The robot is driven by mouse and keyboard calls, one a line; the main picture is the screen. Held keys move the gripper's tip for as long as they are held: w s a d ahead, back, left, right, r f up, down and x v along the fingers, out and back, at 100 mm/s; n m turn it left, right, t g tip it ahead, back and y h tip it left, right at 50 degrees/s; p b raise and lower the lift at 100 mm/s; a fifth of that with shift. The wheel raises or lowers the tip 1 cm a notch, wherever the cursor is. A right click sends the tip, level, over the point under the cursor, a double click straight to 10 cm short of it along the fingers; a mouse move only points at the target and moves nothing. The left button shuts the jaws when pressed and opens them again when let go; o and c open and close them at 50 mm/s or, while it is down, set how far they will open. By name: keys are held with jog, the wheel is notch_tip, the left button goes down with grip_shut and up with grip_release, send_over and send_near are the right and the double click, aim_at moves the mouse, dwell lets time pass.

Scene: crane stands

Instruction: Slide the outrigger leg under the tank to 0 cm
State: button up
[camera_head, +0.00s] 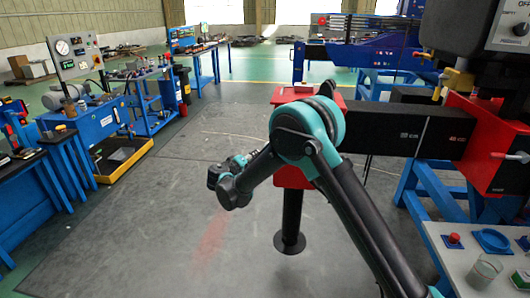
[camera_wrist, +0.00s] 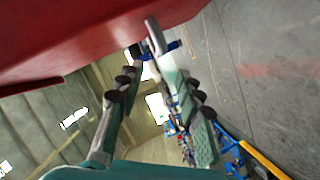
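The outrigger leg has a black beam (camera_head: 400,128) reaching left out of a red housing (camera_head: 490,130), under a dark tank (camera_head: 465,35). White and red scale marks show on the beam, too small to read surely. At its outer end are a red block (camera_head: 290,96) and a black post on a round foot (camera_head: 289,242). My arm hides part of the block. My gripper (camera_wrist: 155,70) is open beside and below the red block, which also shows in the wrist view (camera_wrist: 90,35). A silver bar (camera_wrist: 155,38) shows between or just beyond its fingertips; contact is unclear.
A blue frame (camera_head: 425,190) stands beneath the housing. A side table (camera_head: 465,255) with a red button and a glass is at lower right. Blue workbenches (camera_head: 95,125) line the left. The grey floor (camera_head: 150,230) left of the foot is clear.

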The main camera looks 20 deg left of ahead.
jog(key=x, duration=1.2)
jog(key=shift+c, duration=0.4)
grip_shut()
